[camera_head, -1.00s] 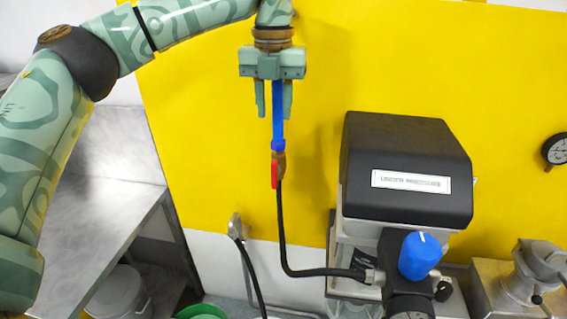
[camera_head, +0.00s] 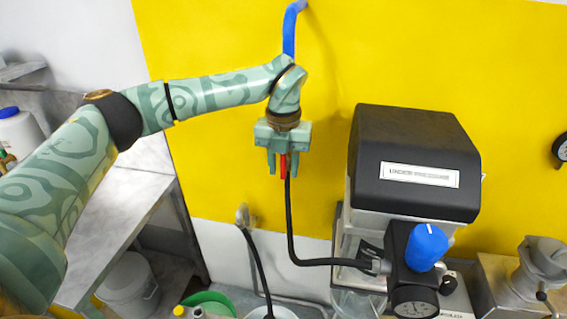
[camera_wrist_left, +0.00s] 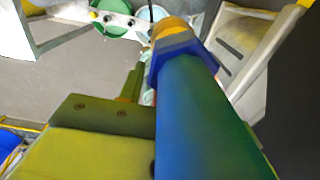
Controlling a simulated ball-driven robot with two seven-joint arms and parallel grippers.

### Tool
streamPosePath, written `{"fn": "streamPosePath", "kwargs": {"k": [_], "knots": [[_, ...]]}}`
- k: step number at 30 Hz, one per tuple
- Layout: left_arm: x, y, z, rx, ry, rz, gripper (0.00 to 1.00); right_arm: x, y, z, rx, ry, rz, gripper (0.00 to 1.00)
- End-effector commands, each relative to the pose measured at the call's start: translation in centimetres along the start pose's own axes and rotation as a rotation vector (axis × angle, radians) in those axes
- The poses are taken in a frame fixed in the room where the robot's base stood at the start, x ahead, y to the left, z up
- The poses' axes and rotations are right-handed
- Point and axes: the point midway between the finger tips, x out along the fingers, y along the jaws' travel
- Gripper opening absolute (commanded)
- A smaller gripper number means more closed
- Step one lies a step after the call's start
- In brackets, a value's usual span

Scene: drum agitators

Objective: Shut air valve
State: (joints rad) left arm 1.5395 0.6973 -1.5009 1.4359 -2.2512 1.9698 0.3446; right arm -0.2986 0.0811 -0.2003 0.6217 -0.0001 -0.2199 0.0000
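The air valve hangs at the lower end of a blue pipe (camera_head: 289,38) in front of the yellow wall. Its red handle (camera_head: 283,166) points down along the black hose. My left gripper (camera_head: 282,169) points down in the head view, open, with one finger on each side of the handle and gaps visible. Whether a finger touches the handle I cannot tell. The gripper's body hides the valve's upper part. In the left wrist view the blue pipe (camera_wrist_left: 200,120) runs close beside the gripper and ends at an orange-brass fitting (camera_wrist_left: 170,27). My right gripper is not in view.
A black hose (camera_head: 291,225) runs from the valve to a regulator with a blue knob (camera_head: 426,246) and a gauge (camera_head: 415,302). A black-topped machine (camera_head: 415,150) stands right of the gripper. A metal table (camera_head: 120,215) is at left.

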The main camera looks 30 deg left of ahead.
Motion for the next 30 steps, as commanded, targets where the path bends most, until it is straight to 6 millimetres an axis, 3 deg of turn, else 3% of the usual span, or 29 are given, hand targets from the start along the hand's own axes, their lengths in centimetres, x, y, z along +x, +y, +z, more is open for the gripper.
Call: {"fn": "streamPosePath", "kwargs": {"k": [5,9,20,30], "knots": [[0.0,0.0,0.0,0.000,0.000,0.000,0.34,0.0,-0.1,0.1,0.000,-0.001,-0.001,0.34],[0.0,0.0,0.0,0.000,0.000,0.000,0.00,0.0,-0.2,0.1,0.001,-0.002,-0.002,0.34],[-0.3,-0.1,0.0,0.001,-0.001,0.033,0.00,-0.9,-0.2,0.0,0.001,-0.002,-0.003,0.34],[-0.7,-0.2,0.1,0.002,-0.002,0.239,0.00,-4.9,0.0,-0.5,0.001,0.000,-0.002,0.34]]}}
